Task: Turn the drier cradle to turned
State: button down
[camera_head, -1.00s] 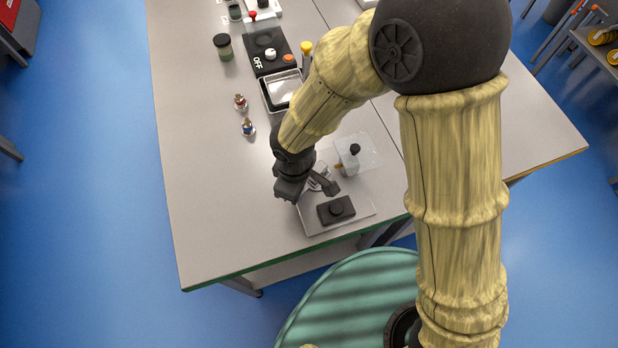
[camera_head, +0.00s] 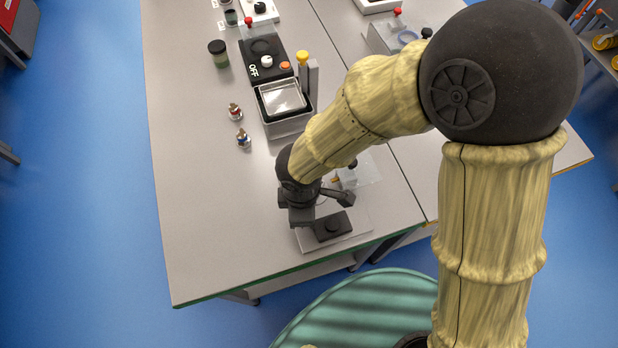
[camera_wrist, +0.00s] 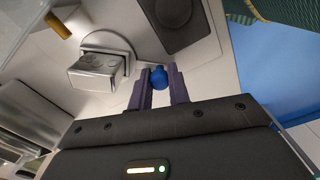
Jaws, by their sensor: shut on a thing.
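My gripper (camera_head: 322,207) is low over the grey base plate (camera_head: 310,240) near the table's front edge. In the wrist view its two dark fingers (camera_wrist: 158,76) are shut on a blue ball knob (camera_wrist: 159,78). A metal cradle-like block (camera_wrist: 97,68) on a round disc (camera_wrist: 108,42) sits just left of the fingers; I take it for the drier cradle. What joins the knob to it is not clear. In the head view my gripper and arm mostly hide the cradle. A black block with a round top (camera_head: 333,226) stands on the same plate, close to the gripper.
A small clear fixture with a dark knob (camera_head: 349,178) stands behind the gripper. A metal tray (camera_head: 285,115), a black unit marked OFF (camera_head: 265,62), two small valves, red (camera_head: 235,111) and blue (camera_head: 243,139), and a dark-lidded jar (camera_head: 218,54) stand farther back. The table's left front is clear.

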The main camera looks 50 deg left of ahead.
dwell(0.5)
jog(key=c, duration=1.3)
grip_release()
